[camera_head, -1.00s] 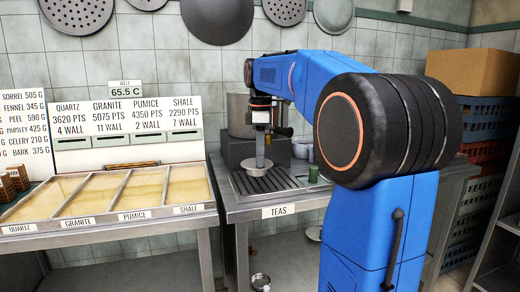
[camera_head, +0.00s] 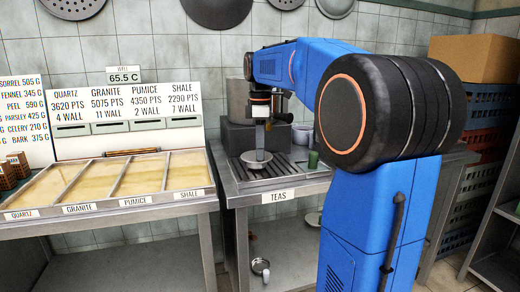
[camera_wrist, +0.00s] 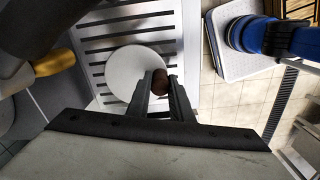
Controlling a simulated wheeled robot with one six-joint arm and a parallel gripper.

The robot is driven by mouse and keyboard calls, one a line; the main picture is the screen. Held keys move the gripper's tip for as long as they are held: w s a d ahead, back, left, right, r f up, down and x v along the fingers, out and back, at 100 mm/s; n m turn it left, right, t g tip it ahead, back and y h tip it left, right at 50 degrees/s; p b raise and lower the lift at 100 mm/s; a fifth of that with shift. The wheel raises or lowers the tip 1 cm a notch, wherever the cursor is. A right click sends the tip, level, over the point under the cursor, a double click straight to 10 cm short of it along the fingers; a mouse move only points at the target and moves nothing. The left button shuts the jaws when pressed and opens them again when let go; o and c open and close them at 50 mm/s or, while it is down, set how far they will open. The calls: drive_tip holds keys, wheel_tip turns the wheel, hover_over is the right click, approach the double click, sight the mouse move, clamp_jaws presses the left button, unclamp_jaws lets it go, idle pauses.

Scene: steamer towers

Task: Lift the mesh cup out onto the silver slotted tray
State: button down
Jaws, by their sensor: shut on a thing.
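My gripper (camera_head: 262,124) points down over the silver slotted tray (camera_head: 282,172) at the front of the TEAS counter. In the wrist view my gripper (camera_wrist: 160,82) is shut on a dark brown handle end.
A dark unit with a grey pot (camera_head: 237,103) stands behind the tray. A green cup (camera_head: 313,158) and a grey cup (camera_head: 301,134) are to its right. Framed sand-coloured bins (camera_head: 110,180) lie left. A small pan (camera_head: 260,267) rests on the lower shelf.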

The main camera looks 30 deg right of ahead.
drive_tip(key=shift+f, duration=0.4)
drive_tip(key=c, duration=1.5)
unclamp_jaws()
drive_tip(key=shift+r, duration=0.1)
wheel_tip(320, 180, up, 17)
drive_tip(key=shift+r, duration=0.15)
